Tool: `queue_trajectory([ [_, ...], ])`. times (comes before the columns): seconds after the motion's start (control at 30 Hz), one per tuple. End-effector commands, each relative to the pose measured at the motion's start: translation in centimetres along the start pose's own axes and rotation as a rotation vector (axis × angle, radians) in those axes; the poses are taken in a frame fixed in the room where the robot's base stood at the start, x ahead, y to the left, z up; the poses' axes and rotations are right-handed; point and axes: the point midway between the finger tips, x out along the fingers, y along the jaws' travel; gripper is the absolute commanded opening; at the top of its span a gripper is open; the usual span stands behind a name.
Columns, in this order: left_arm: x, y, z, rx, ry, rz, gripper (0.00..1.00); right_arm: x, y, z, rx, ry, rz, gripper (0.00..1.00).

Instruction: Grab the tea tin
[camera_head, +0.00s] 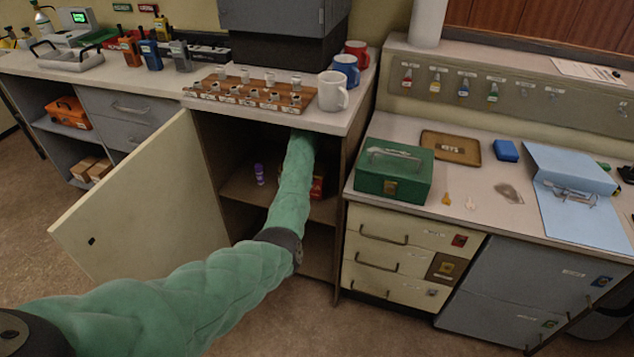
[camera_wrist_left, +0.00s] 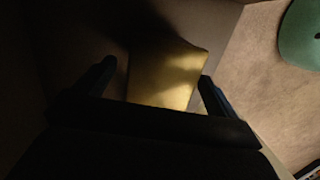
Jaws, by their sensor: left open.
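My left arm reaches into the open cupboard (camera_head: 228,184) in the head view, and its gripper is hidden in there. In the left wrist view my left gripper (camera_wrist_left: 156,75) is open, with one dark finger on either side of a yellowish, flat-faced box (camera_wrist_left: 165,75), which looks like the tea tin. I cannot tell whether the fingers touch it. In the head view a red item (camera_head: 317,187) shows partly behind my arm on the shelf; I cannot tell if it is the same thing. My right gripper is not in view.
The cupboard door (camera_head: 130,205) stands open to the left. A purple item (camera_head: 259,174) stands on the shelf left of my arm. Above are a white mug (camera_head: 333,92) and a wooden rack (camera_head: 250,92). A green box (camera_head: 394,172) sits on the right counter.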

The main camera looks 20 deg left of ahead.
Motion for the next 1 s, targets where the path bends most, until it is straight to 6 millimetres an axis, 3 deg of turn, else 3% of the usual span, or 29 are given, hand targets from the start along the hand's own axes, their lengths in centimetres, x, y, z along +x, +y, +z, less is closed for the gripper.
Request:
queue_trajectory([
  [0.4, 4.8, -0.3, -0.1, 0.001, 0.0, -0.001, 0.96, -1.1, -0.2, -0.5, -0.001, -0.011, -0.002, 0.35],
  [0.7, 5.2, -0.3, -0.1, 0.001, 0.0, 0.0, 0.96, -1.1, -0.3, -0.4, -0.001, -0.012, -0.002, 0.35],
  [0.77, 5.2, -0.3, -0.1, 0.001, 0.0, 0.0, 0.89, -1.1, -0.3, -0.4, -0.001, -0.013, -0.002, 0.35],
  [1.0, 5.2, -0.3, -0.1, 0.001, 0.0, 0.0, 0.43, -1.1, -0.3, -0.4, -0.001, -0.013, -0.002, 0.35],
])
